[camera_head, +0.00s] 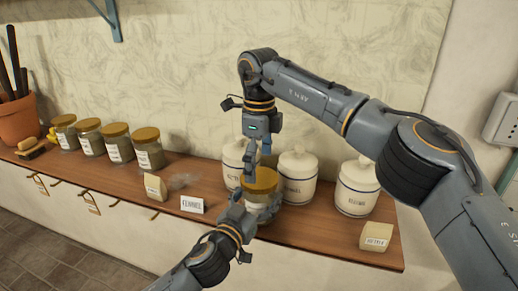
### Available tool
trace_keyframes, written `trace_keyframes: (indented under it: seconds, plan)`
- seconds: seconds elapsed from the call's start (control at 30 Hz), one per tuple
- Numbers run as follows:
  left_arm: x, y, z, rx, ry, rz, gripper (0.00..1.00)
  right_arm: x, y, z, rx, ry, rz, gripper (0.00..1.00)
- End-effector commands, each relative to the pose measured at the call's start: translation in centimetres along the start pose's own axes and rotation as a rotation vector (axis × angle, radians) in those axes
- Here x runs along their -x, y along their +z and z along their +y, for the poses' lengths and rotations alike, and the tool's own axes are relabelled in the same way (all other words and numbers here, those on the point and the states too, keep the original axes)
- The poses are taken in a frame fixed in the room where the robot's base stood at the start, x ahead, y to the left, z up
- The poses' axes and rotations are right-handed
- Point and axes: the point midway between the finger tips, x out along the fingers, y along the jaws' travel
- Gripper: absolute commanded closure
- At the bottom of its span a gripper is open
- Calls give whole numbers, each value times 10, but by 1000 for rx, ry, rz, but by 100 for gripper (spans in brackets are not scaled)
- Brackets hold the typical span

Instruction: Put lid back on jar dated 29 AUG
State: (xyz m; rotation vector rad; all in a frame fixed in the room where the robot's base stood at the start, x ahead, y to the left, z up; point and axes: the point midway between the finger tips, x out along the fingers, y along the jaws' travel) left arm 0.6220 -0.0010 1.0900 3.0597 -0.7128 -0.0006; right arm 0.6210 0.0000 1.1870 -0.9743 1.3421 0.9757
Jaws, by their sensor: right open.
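A glass jar (262,214) stands on the wooden shelf near the front edge, with a golden lid (261,181) at its top. Whether the lid is fully seated cannot be told. My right gripper (256,160) points down just above the lid, open, its fingertips partly hidden against the white canister behind. My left gripper (247,203) reaches up from below to the jar's left side, at body height; whether its fingers are closed on the glass is unclear. Several similar jars with golden lids stand at the left, such as this one (148,150). No date is readable on any jar.
White lidded canisters stand behind and right of the jar, including a middle one (297,178) and a right one (357,190). A terracotta pot (19,120) is far left.

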Motion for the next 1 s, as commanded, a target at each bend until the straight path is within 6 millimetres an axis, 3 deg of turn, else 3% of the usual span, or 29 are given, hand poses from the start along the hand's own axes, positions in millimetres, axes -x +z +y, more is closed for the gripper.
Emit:
trace_keyframes:
  seconds: [0.2,0.53,0.57,0.8,1.0]
  plan:
    - [0,0,0,0,0,0,100,-22,0,0,0,0,1,0]
    - [0,0,0,0,0,0,100,-25,0,0,-1,-1,0,0]
    - [0,0,0,0,0,0,100,-25,0,0,-1,-1,0,2]
    - [0,0,0,0,0,0,100,-25,0,0,-1,-1,0,51]
    - [0,0,0,0,1,0,100,-25,0,0,-10,-1,1,55]
